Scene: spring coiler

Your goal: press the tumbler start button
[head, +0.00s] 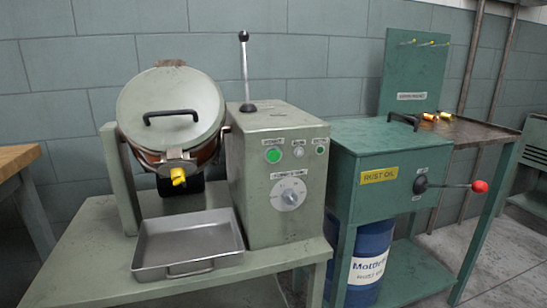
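The tumbler has a round grey-green lidded drum (170,108) with a black handle and a yellow-tipped latch, tilted on its stand. Beside it on the right stands a grey-green control box (283,174). On its front face is a green round button (273,155) under a small label. A smaller pale button or knob (298,152) and another small round fitting (320,149) sit to its right. A large white dial (289,194) is below. A tall lever with a black knob (244,37) rises from the box top. Neither gripper shows in the head view.
A shallow metal tray (187,246) sits on the bench in front of the drum. At right is a green rust oil cabinet (390,176) with a red-knobbed lever (479,187) sticking out, and a blue drum (362,262) beneath. A wooden tabletop (18,158) is at far left.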

